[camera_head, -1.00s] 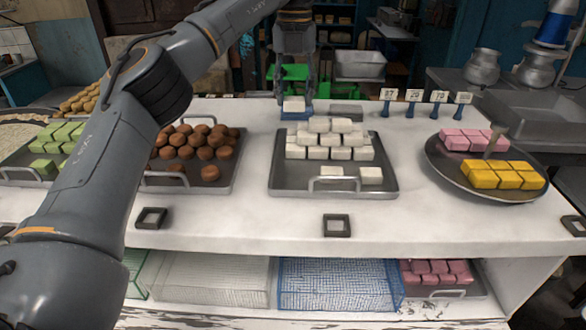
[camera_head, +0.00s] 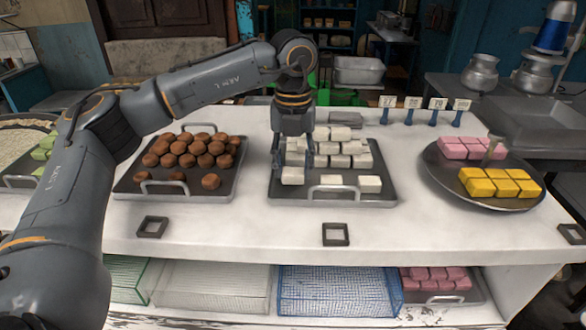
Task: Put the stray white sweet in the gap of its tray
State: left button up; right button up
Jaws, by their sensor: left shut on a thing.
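The white sweet (camera_head: 293,176) is between the fingertips of my left gripper (camera_head: 293,164), which points down and is shut on it. It is at the front left of the metal tray (camera_head: 280,194), left of two other white sweets (camera_head: 331,180) in the front row. I cannot tell whether it touches the tray floor. Behind it stands a stacked pile of white sweets (camera_head: 350,147), partly hidden by my gripper. My right gripper is not in view.
A tray of brown sweets (camera_head: 215,184) stands to the left. A round dark plate with pink and yellow sweets (camera_head: 500,204) is at the right. Price tags on blue stands (camera_head: 433,117) are behind. The counter's front strip holds small dark square frames (camera_head: 336,234).

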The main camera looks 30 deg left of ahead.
aim_at(293, 170)
pick_arm(q)
jog(key=shift+f, duration=0.95)
jog(key=shift+a, duration=0.1)
jog(key=shift+f, duration=0.1)
jog(key=o, duration=0.9)
jog(key=shift+c, duration=0.2)
jog(key=shift+r, duration=0.35)
notch_tip(293, 170, up, 12)
jog(key=b, duration=0.1)
jog(key=shift+f+b, duration=0.2)
jog(key=shift+b, duration=0.1)
jog(key=shift+f, duration=0.1)
